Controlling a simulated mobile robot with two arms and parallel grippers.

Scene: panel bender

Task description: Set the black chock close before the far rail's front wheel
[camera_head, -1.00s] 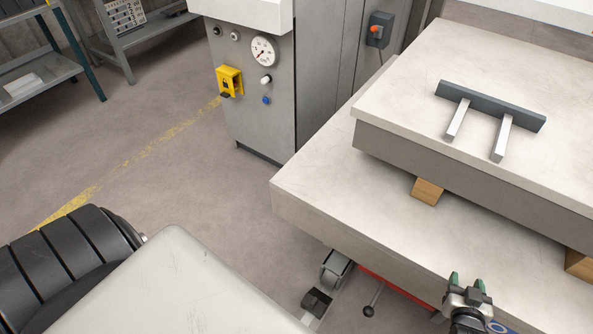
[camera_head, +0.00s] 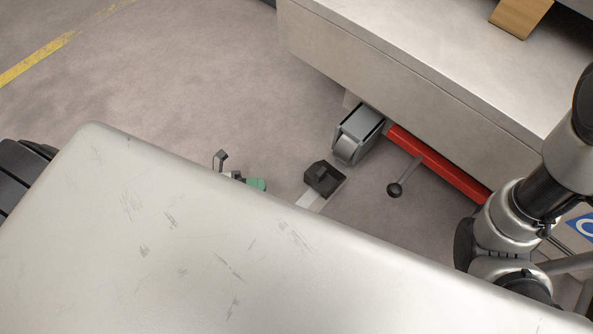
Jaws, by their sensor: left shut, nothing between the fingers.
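The black chock (camera_head: 324,178) sits on the floor at the centre, with a pale flat strip (camera_head: 312,196) running out from under it. It stands a short gap before the grey front wheel (camera_head: 355,137), which is at the end of the red rail (camera_head: 438,165) under the machine bed. My left gripper (camera_head: 256,184) is shut and empty, its green tip just left of the chock and apart from it. The rest of it is mostly hidden behind a pale scratched surface. My right arm shows at the right; its gripper is out of view.
A lever with a black knob (camera_head: 394,189) sticks out beside the red rail, close right of the chock. The large pale bed (camera_head: 400,65) overhangs the rail. Open floor (camera_head: 190,90) lies to the left, with a yellow line (camera_head: 45,58).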

